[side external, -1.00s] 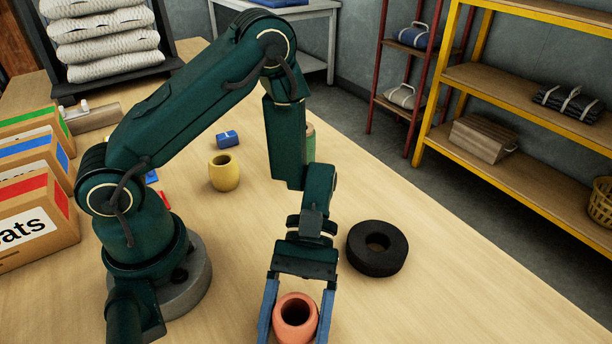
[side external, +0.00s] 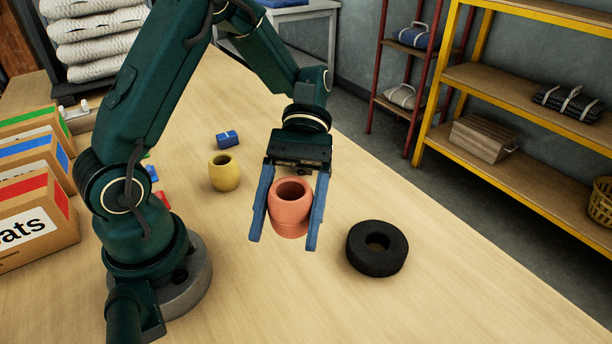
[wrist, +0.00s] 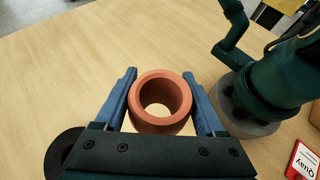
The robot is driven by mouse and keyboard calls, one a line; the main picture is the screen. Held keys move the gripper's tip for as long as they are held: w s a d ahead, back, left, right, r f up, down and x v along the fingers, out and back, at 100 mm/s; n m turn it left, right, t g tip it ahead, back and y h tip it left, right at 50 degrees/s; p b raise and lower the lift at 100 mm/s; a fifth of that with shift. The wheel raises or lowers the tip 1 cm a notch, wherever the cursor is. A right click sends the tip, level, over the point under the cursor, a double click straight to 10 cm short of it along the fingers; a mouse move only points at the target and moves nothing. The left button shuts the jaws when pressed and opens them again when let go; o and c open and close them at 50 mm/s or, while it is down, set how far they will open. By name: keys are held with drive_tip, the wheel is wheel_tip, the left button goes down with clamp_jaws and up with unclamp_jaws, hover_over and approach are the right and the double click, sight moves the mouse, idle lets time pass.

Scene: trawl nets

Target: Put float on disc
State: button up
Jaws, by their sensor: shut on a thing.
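An orange-red barrel-shaped float (side external: 291,207) with a hole through it is held upright between the blue fingers of my gripper (side external: 288,218). The float appears raised above the table. In the wrist view the float (wrist: 161,101) sits between both fingertips (wrist: 162,100). The black disc (side external: 364,262), a thick ring with a central hole, lies flat on the table to the right of my gripper. In the wrist view the disc (wrist: 58,150) shows at the lower left, partly hidden behind my gripper.
A yellow float (side external: 224,173) and a small blue block (side external: 227,139) stand on the table behind my gripper. Labelled boxes (side external: 40,210) line the left side. The table around the disc is clear. Yellow shelving (side external: 520,90) stands beyond the table's right edge.

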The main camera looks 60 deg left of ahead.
drive_tip(key=shift+w+a+r, duration=0.2)
drive_tip(key=shift+w+a, duration=0.05)
drive_tip(key=shift+a, duration=0.05)
drive_tip(key=w+a+r+n+t+h, duration=0.2)
drive_tip(key=w+n+t, duration=0.3)
drive_tip(key=w, duration=0.2)
drive_tip(key=w+a+r+n+t+h, duration=0.1)
drive_tip(key=w+a+n+t+h, duration=0.15)
drive_tip(key=w+n+t, duration=0.35)
drive_tip(key=m+g, duration=0.1)
hover_over(391, 252)
drive_tip(key=shift+y, duration=0.45)
drive_tip(key=f, duration=0.6)
drive_tip(key=shift+s+a, duration=0.1)
drive_tip(key=shift+a, duration=0.3)
drive_tip(key=shift+d+f, duration=0.35)
drive_tip(key=shift+d, duration=0.05)
drive_tip(key=shift+f, duration=1.9)
drive_tip(key=o, duration=1.3)
drive_tip(key=shift+f, duration=0.1)
